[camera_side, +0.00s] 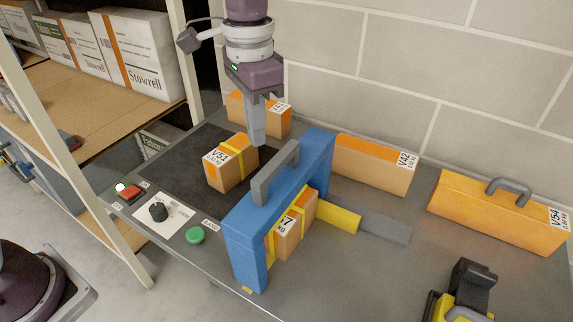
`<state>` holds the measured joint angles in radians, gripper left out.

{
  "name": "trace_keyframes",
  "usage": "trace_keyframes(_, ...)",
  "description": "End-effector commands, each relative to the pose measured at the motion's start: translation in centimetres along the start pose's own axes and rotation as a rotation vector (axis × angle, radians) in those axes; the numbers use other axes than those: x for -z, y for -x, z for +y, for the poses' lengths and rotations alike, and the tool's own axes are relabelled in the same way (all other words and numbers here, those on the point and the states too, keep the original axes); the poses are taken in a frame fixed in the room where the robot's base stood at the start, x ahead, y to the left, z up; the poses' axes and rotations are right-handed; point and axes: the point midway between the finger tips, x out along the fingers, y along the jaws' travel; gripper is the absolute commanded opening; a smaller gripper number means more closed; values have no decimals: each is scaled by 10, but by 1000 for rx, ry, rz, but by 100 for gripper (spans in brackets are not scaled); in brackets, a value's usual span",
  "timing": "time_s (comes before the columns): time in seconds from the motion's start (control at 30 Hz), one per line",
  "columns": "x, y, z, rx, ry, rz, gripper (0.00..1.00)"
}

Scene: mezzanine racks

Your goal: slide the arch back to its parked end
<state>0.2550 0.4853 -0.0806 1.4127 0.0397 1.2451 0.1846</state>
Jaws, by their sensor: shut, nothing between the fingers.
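The arch (281,207) is blue, with a grey bar handle (275,173) on its top beam. It stands upright across the table, straddling a cardboard box with yellow tape (297,226) that is partly hidden under it. My gripper (259,138) points down, shut and empty, behind and slightly left of the handle. It looks apart from the handle; its exact height is hard to tell. Which end is the parked end is not clear from this view.
Box V51 (231,162) stands on a dark mat (180,158) left of the arch. A yellow (338,217) and grey strip (385,228) lies right of it. Boxes V42 (372,166) and V54 (490,213) line the wall. A green button (195,235) and black knob (158,211) sit front left.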

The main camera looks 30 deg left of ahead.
Motion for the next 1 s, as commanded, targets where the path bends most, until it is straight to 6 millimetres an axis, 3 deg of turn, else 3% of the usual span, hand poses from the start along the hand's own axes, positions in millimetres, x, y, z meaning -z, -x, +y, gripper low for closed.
trace_keyframes(0.23, 0, -3, 0, 0, 0, -1, 0)
trace_keyframes(1.0, 0, -44, 0, 0, 0, -1, 0)
